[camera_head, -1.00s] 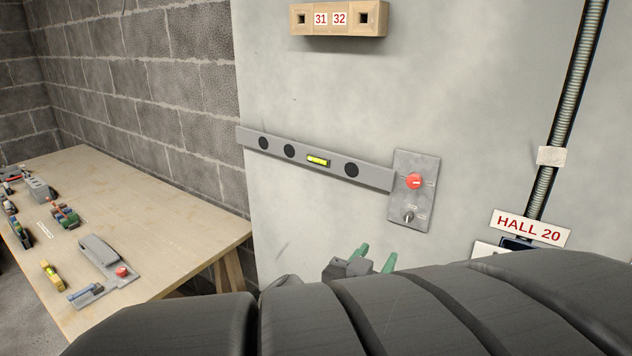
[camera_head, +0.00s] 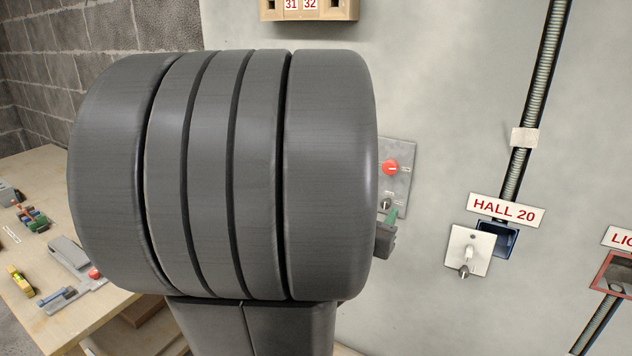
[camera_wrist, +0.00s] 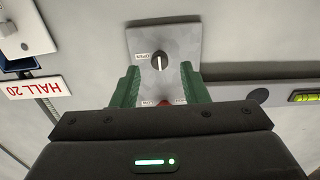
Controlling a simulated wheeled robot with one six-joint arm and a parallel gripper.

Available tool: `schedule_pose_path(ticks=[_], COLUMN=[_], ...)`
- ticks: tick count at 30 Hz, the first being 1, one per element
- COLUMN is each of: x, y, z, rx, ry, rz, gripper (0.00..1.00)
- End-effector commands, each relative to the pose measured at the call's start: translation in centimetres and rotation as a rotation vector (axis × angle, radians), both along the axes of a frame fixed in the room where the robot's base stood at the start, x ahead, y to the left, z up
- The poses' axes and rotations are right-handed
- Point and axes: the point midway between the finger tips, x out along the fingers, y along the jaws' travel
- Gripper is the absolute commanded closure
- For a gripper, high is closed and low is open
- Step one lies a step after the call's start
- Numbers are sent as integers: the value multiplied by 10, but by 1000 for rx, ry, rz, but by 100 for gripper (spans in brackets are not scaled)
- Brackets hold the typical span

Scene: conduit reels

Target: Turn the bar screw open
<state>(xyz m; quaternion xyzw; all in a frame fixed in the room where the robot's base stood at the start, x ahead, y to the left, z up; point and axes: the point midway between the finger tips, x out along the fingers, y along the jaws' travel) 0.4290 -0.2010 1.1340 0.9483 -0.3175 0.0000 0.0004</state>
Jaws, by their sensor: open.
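The bar screw, a small metal turn-knob (camera_wrist: 159,61), sits on a grey plate (camera_wrist: 185,40) on the wall. In the wrist view its grip stands about upright, with an OPEN label to its left. In the head view the screw (camera_head: 386,203) is below a red knob (camera_head: 390,167) on the same plate. My gripper (camera_wrist: 159,72) is open; its green fingers stand either side of the screw, with gaps to it. Contact does not show. The red knob (camera_wrist: 165,104) is mostly hidden by my gripper in the wrist view. My gripper (camera_head: 390,218) is largely hidden in the head view.
A grey bar with a yellow vial (camera_wrist: 306,97) runs beside the plate. The HALL 20 sign (camera_head: 506,210), a white switch plate (camera_head: 470,250) and a conduit (camera_head: 535,90) are to the right. A wooden table (camera_head: 45,165) with tools stands left.

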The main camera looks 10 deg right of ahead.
Motion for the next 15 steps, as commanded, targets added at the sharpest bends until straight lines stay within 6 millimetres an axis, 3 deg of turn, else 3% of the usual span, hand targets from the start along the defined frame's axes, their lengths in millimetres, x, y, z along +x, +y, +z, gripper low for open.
schedule_pose_path(ticks=[6,15], x=[19,24], y=[-14,-18], z=[0,0], rx=[1,1], ry=[1,-1], rz=[0,0], gripper=[60,60])
